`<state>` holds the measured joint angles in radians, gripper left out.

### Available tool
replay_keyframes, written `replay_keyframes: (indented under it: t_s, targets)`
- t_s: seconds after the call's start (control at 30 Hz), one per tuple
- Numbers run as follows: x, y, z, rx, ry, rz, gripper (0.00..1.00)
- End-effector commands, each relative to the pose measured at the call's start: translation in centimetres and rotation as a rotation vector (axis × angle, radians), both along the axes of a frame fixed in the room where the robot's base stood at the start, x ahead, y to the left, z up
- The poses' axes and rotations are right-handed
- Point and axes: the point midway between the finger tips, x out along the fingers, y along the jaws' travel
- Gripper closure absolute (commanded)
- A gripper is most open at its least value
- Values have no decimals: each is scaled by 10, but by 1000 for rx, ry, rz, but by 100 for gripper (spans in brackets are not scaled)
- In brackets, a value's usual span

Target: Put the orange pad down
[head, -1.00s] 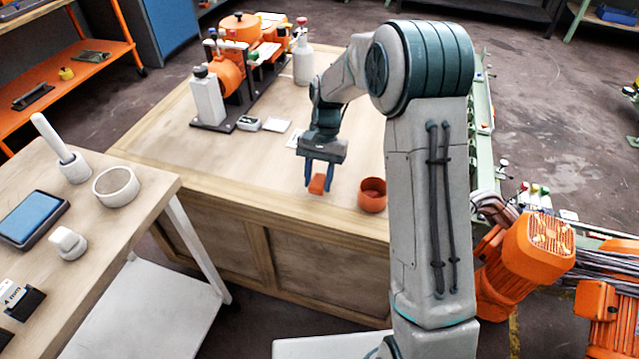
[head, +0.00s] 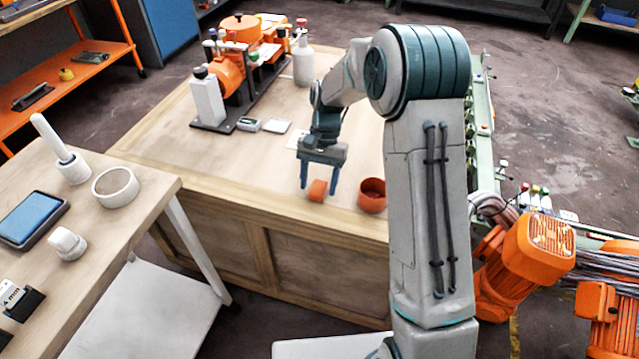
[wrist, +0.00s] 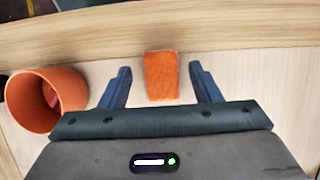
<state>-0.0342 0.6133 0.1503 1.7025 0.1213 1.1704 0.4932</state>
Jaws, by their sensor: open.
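The orange pad (head: 317,190) is a small block lying on the wooden workbench near its front edge. It also shows in the wrist view (wrist: 161,75), between the two blue fingers with a gap on each side. My gripper (head: 318,190) is open around the pad and does not touch it on either side; in the wrist view its fingertips (wrist: 160,70) stand left and right of the pad.
An orange cup (head: 372,196) stands on the bench just right of the pad and shows at the left of the wrist view (wrist: 42,98). A machine (head: 235,80) with a white bottle (head: 207,98) stands farther back. The bench's front edge is close; its left front is clear.

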Motion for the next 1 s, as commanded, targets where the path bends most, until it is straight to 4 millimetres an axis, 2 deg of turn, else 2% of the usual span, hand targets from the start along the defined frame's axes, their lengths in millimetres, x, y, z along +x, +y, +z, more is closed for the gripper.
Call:
replay_keyframes:
  t_s: [0.4, 0.67, 0.83, 1.0]
  targets:
    - [31, -12, 81, 0, -3, -2, 43]
    - [38, -16, 104, -1, -5, 1, 43]
    - [18, -26, 125, -8, -60, 31, 43]
    - [-25, -43, 152, -22, -169, 98, 43]
